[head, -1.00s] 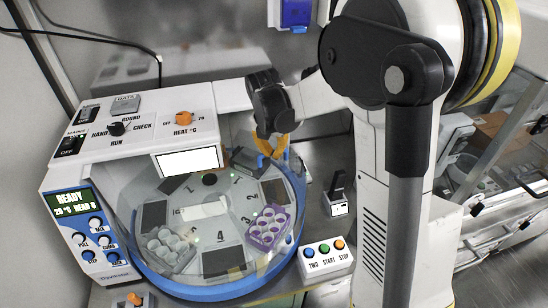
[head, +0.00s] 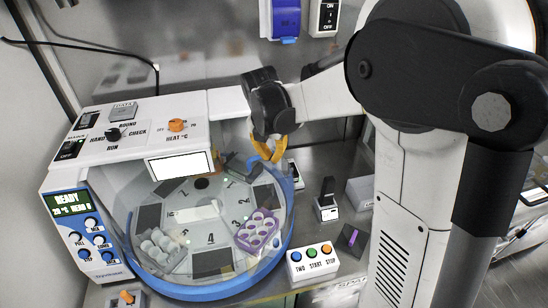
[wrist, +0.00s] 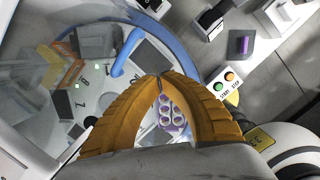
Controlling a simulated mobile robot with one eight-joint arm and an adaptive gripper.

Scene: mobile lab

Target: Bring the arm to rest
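My gripper (head: 268,151) has orange fingers and hangs at the end of my raised arm, above the back right rim of the round machine (head: 205,290). In the wrist view the fingertips (wrist: 160,78) meet, with nothing held between them. The purple tube rack (head: 258,230) sits on the machine's numbered disc, well below the gripper. It also shows in the wrist view (wrist: 171,117), beyond the fingers. A pale rack (head: 160,248) sits at the front left of the disc.
A box with TWO, START and STOP buttons (head: 313,262) stands right of the machine. A small black-and-white device (head: 326,203) and a dark pad with a purple mark (head: 351,240) are nearby. A blue-and-white wall unit (head: 284,20) is behind. The machine's control panel (head: 85,235) is at left.

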